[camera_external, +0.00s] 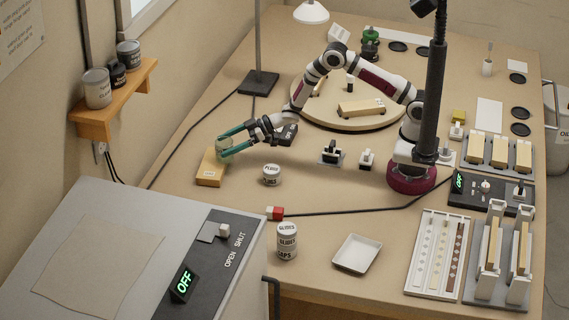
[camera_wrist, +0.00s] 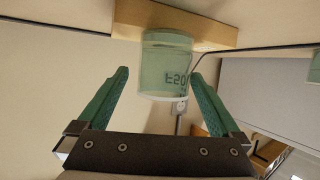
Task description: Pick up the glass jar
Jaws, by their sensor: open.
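The glass jar (camera_external: 224,146) is pale green and see-through, with dark marking on its side. It stands at the wooden block (camera_external: 210,170) on the left part of the bench. My gripper (camera_external: 231,143) is at the jar, with its green fingers open around it or just short of it. In the wrist view the jar (camera_wrist: 166,72) shows ahead, between the two spread green fingertips (camera_wrist: 160,75), with visible gaps on both sides. The wooden block (camera_wrist: 180,25) is at the top there. The external view does not show clearly how far the jar lies between the fingers.
A white tin (camera_external: 271,175) stands right of the wooden block. A dark box (camera_external: 287,134) lies under my forearm, and a lamp base (camera_external: 259,82) stands behind. A grey machine (camera_external: 110,250) fills the front left. Another tin (camera_external: 287,241) and a white tray (camera_external: 357,254) are in front.

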